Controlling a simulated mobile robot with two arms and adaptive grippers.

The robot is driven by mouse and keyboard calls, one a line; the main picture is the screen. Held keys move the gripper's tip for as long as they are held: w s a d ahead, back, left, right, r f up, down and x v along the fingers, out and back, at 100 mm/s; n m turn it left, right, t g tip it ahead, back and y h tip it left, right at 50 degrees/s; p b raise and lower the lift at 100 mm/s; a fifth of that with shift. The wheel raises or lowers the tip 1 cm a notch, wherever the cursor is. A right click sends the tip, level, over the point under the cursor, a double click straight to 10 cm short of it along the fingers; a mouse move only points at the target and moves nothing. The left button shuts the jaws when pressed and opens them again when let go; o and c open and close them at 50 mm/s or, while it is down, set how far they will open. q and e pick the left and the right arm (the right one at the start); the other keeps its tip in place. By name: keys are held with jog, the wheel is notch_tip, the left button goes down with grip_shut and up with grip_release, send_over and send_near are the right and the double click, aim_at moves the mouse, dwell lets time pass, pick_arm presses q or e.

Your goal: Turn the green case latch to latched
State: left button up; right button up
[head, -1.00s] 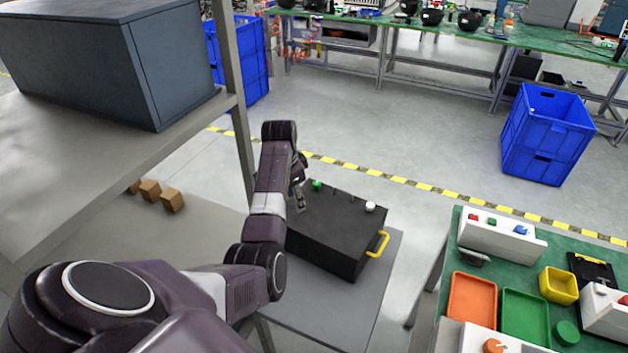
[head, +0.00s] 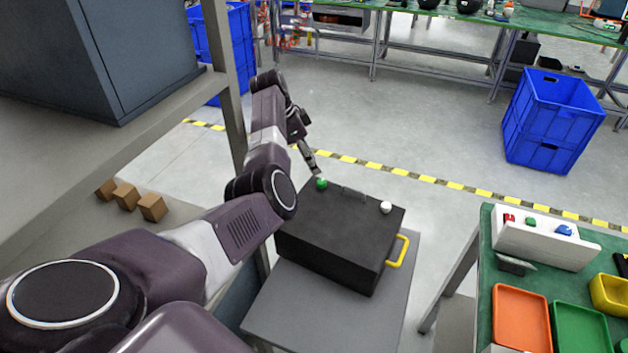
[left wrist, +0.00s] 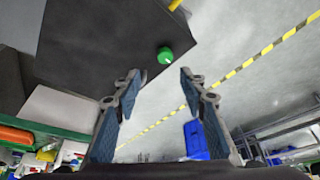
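The black case (head: 340,232) stands on a grey stand, with a yellow handle (head: 398,250) on its right side. The green latch (head: 321,184) is a round knob at the case's far left edge. A white knob (head: 386,207) is at the far right edge. My left gripper (head: 317,172) is just beyond and above the green latch. In the left wrist view its fingers (left wrist: 160,78) are spread apart with nothing between them, and the green latch (left wrist: 165,56) shows past the fingertips, apart from them. My right gripper is not in view.
The grey stand (head: 320,320) holds the case. A rack post (head: 222,90) is close to my left arm, with small brown boxes (head: 126,196) on the shelf. A green table (head: 490,270) with trays is at right.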

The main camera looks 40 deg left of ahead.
aim_at(321, 181)
pick_arm(q)
jog(key=shift+a+b+x, duration=0.2)
jog(key=shift+b+x, duration=0.05)
jog(key=shift+x, duration=1.25)
jog(key=shift+a+b+x, duration=0.2)
jog(key=shift+x, duration=1.3)
jog(key=shift+a+b+x, duration=0.15)
jog(key=shift+b+x, duration=0.1)
jog(key=shift+x, duration=1.2)
jog(key=shift+w+f, duration=0.1)
jog(key=shift+c, duration=0.4)
grip_shut()
